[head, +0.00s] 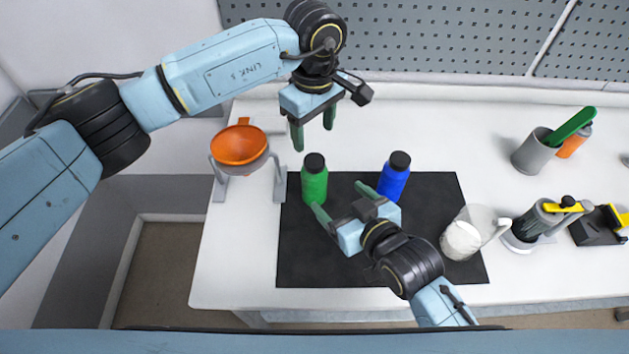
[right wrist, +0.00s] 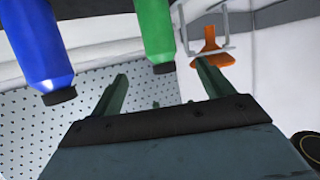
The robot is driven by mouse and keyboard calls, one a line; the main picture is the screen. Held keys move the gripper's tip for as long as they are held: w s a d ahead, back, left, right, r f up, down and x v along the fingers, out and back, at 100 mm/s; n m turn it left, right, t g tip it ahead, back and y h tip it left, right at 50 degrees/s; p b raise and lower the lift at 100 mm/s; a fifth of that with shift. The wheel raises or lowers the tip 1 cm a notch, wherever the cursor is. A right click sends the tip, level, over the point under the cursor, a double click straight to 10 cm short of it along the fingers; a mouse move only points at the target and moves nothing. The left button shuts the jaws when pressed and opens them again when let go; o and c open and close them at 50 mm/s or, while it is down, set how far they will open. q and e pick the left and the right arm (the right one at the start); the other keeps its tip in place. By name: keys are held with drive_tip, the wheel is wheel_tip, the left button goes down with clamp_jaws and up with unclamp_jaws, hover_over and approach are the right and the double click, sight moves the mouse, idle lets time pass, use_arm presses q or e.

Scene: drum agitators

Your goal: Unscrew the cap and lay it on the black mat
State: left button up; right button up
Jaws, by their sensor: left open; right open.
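A green bottle (head: 314,187) with a black cap (head: 314,162) stands upright at the back left of the black mat (head: 340,268). A blue bottle (head: 392,184) with a black cap (head: 400,160) stands to its right. My left gripper (head: 313,130) is open and empty, pointing down behind the green bottle's cap. My right gripper (head: 341,200) is open in front of the bottles, its left finger close to the green bottle's lower part. Contact cannot be told. In the right wrist view the green bottle (right wrist: 156,28) appears inverted between the fingers, with the blue bottle (right wrist: 38,45) at left.
A white jug (head: 468,236) stands at the mat's right edge. The mat's front left is clear.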

sight(321, 181)
drive_tip(key=x, duration=1.1)
drive_tip(key=shift+w+a+f, duration=0.1)
drive_tip(key=shift+w, duration=0.2)
